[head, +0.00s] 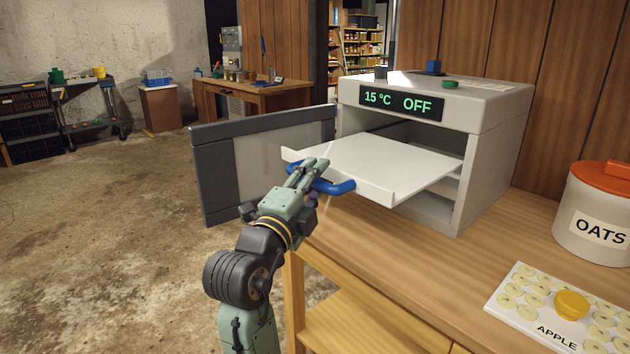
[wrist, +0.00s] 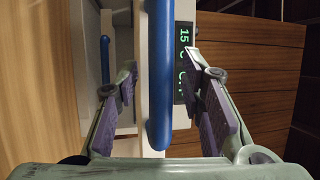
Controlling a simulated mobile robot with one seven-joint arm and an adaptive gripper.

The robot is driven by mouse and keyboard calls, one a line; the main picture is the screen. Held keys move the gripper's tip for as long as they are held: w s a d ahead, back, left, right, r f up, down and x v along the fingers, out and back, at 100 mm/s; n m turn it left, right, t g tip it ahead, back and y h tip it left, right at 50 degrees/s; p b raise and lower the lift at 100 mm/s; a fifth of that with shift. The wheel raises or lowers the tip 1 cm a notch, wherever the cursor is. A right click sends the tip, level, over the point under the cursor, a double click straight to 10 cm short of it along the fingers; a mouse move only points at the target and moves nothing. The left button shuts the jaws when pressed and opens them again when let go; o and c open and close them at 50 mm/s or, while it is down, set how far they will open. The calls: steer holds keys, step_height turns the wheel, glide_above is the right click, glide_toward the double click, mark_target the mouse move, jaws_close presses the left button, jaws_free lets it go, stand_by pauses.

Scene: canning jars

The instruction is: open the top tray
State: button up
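The grey appliance (head: 490,140) has its door (head: 265,165) swung open to the left. The white top tray (head: 385,158) sticks well out of its front, with a blue handle (head: 335,186) on its front edge. My gripper (head: 318,166) is at this handle. In the wrist view my gripper (wrist: 160,75) is open, and the blue handle (wrist: 159,85) lies between its fingers with a gap on both sides. A second blue handle (wrist: 105,60) shows at the left there. In the head view, a lower tray shows partly inside, under the top tray.
The display (head: 402,103) reads 15 °C and OFF. The wooden counter (head: 440,265) carries an oats container (head: 597,225) and a tray of apple slices (head: 530,295) at the right. The open door stands close behind my gripper. Open floor (head: 100,240) lies to the left.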

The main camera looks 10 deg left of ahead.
steer(key=v, duration=1.2)
steer(key=shift+a, duration=0.15)
